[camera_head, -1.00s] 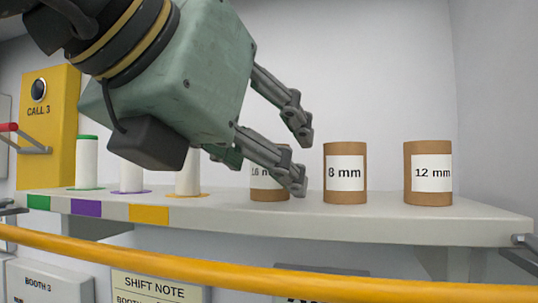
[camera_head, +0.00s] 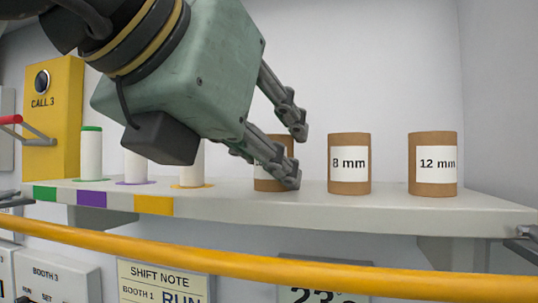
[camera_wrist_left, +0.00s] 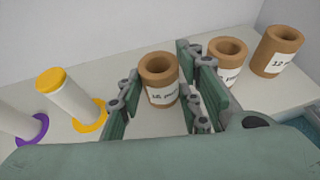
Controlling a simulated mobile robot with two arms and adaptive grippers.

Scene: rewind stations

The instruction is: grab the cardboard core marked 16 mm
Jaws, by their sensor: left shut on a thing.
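The brown cardboard core marked 16 mm (camera_head: 278,144) stands upright on the shelf, partly hidden behind my lower finger in the head view. In the left wrist view the 16 mm core (camera_wrist_left: 161,88) sits between the two fingers, its label facing my palm. My left gripper (camera_head: 294,155) is shut on this core. The core marked 8 mm (camera_head: 349,180) and the core marked 12 mm (camera_head: 433,184) stand upright to its right. My right gripper is in neither view.
White posts on coloured rings stand left of the core; the nearest, yellow-capped (camera_wrist_left: 68,97), is close to my left finger. A yellow rail (camera_head: 300,270) runs in front of the shelf (camera_head: 390,213). A yellow call box (camera_head: 52,120) stands at far left.

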